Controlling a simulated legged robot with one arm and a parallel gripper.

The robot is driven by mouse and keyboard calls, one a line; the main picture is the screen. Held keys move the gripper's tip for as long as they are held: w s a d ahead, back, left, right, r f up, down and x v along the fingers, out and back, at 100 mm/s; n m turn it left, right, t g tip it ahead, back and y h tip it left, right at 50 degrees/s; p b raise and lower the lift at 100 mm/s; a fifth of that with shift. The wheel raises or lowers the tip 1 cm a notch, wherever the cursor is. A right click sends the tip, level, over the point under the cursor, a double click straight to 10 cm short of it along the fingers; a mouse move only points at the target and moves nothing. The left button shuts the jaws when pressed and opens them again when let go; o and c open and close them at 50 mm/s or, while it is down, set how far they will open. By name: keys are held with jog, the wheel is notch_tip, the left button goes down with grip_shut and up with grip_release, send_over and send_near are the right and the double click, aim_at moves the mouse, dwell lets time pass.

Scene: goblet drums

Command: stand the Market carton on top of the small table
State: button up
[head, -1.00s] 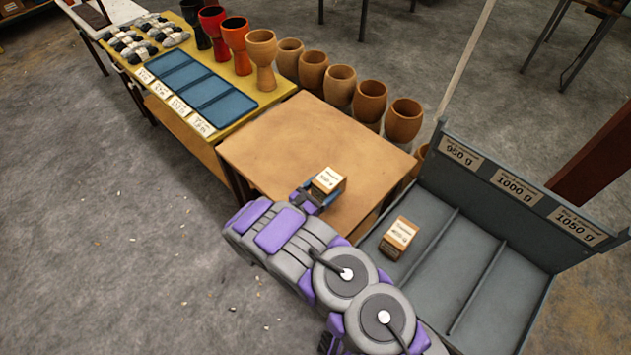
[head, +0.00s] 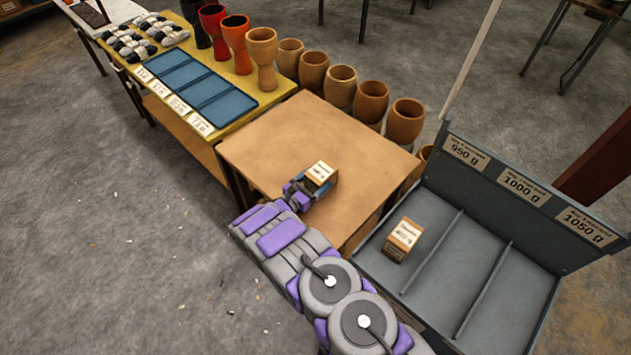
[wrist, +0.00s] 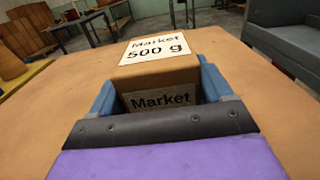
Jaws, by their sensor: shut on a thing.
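The Market carton (head: 321,176) is a small brown box with a white label on top. In the wrist view the carton (wrist: 158,75) reads "Market 500 g" on top and "Market" on its near face, and looks upright. My gripper (head: 308,186) is shut on it, with a blue finger on each side; the fingers also show in the wrist view (wrist: 160,98). The small table (head: 285,135) has a bare tan top and lies under the carton. I cannot tell whether the carton's base touches the top.
A grey sorting tray (head: 465,255) with 950 g, 1000 g and 1050 g sections stands at the right, with another carton (head: 403,240) in its left section. Wooden drum shells (head: 340,87) line the table's far side. A yellow table (head: 240,88) with blue trays adjoins at left.

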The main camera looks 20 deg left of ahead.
jog(key=o, duration=1.4)
jog(key=shift+d, duration=0.3)
jog(key=shift+s+a, duration=0.15)
jog(key=shift+s, duration=0.05)
jog(key=p+v, duration=0.2)
jog(key=v, duration=0.9)
jog(key=shift+s+a, duration=0.1)
jog(key=shift+s, duration=0.15)
